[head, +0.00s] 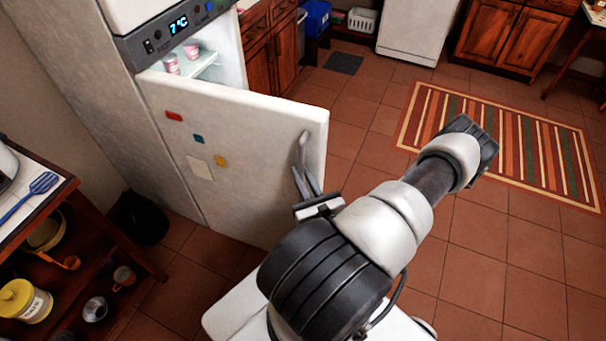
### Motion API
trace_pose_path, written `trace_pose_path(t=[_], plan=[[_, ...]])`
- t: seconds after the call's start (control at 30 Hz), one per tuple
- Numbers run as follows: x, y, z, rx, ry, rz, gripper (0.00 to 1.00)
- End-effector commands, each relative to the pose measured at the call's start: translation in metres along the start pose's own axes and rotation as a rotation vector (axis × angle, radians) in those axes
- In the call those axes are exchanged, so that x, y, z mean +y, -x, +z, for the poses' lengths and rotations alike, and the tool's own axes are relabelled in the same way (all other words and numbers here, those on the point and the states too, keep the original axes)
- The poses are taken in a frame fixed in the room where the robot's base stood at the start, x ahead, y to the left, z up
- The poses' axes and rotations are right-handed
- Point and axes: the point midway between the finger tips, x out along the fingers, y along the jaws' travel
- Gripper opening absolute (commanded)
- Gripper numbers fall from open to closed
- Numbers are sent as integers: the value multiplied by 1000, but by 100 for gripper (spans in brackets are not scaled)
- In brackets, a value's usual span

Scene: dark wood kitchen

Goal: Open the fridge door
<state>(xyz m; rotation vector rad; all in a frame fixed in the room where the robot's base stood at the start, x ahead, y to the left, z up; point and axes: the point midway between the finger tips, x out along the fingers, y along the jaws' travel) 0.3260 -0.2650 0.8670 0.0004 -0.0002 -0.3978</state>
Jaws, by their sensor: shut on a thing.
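The white fridge (165,130) stands at the left, with a lit display reading 7 °C above its compartment. Its door (245,150) is partly open and swung out toward me, with colored magnets and a paper note on its front. Through the gap I see a lit shelf with pink-and-white containers (172,63). The door handle (303,150) is a grey vertical bar near the door's free edge. My gripper (304,178) is shut on the lower part of this handle. My arm hides part of the floor and the door's lower edge.
Wooden cabinets (268,45) stand beyond the open door. A wooden shelf cart (75,240) with a blue spatula (30,195) is at the left. A black bag (138,217) lies by the fridge. The tiled floor at right is free, with a striped rug (505,140).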

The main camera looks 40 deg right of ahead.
Motion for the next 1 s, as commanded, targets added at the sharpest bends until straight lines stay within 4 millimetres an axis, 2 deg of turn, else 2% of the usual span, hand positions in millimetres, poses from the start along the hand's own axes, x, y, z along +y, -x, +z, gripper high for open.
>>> trace_pose_path(t=[0.53, 0.57, 0.67, 1.0], plan=[[4, -2, 1, -2, -3, 8, 0], [4, -2, 1, -2, -3, 8, 17], [3, -1, 1, -2, -2, 7, 33], [1, 2, 0, -1, 0, 2, 33]])
